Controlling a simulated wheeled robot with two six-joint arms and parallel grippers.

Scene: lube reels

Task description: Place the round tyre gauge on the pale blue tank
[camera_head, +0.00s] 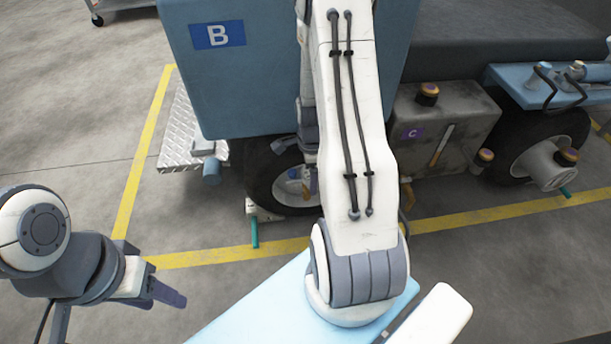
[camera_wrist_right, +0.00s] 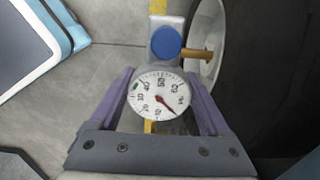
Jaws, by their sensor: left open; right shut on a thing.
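The round tyre gauge (camera_wrist_right: 160,95) has a white dial with a red needle and faces the right wrist camera. My right gripper (camera_wrist_right: 158,78) is shut on it, a purple finger at each side. A pale body with a blue round cap (camera_wrist_right: 166,43) and a brass stem (camera_wrist_right: 196,53) shows just beyond the dial; I cannot tell whether it is joined to the gauge. In the head view my right arm reaches up past a blue tank (camera_head: 270,85) labelled B, in front of the wheel below it. My left gripper (camera_head: 165,292) is open and empty at lower left.
A dark wheel (camera_head: 262,185) stands under the blue tank. A grey tank (camera_head: 460,110) labelled C and another wheel (camera_head: 550,130) with hoses are at right. A metal tread plate (camera_head: 180,130) is at left.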

